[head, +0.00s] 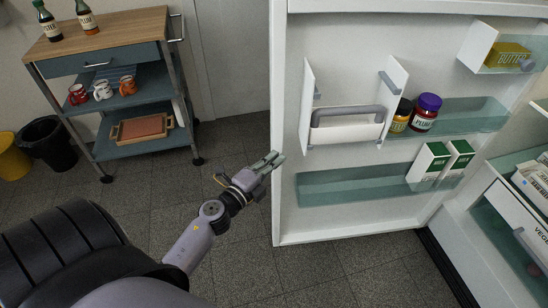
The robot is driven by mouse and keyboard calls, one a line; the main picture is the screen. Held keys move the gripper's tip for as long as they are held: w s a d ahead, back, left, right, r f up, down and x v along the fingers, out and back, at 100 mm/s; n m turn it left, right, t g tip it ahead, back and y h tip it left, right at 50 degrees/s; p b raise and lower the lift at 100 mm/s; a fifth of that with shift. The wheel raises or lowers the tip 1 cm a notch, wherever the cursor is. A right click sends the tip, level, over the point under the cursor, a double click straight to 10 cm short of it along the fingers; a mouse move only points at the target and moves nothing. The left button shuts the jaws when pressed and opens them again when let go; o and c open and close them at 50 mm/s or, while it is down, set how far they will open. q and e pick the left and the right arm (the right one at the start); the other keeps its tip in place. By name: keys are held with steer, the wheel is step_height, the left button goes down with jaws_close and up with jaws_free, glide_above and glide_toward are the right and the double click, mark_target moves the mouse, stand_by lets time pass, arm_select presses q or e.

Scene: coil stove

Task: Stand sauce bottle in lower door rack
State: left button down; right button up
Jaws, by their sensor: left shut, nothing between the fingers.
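The lower door rack (340,187) is a see-through teal bin low on the open white fridge door (300,232). Its left and middle part is empty, and two green-and-white cartons (428,162) stand at its right end. Two dark bottles with labels, a left one (47,22) and a right one (86,17), stand upright on the wooden top of the trolley at the upper left. I cannot tell from their labels which is the sauce bottle. My left gripper (273,160) is shut and empty, at the door's left edge. My right gripper is out of view.
The trolley (100,62) has mugs and a tray on its shelves. The middle door rack (470,117) holds two jars beside a white holder (345,132). A butter box (507,54) sits higher up. Bins (47,142) stand at left. The floor between trolley and door is clear.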

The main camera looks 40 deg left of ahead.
arm_select(q)
steer(key=shift+w+a, duration=0.2)
steer(key=shift+w, duration=0.05)
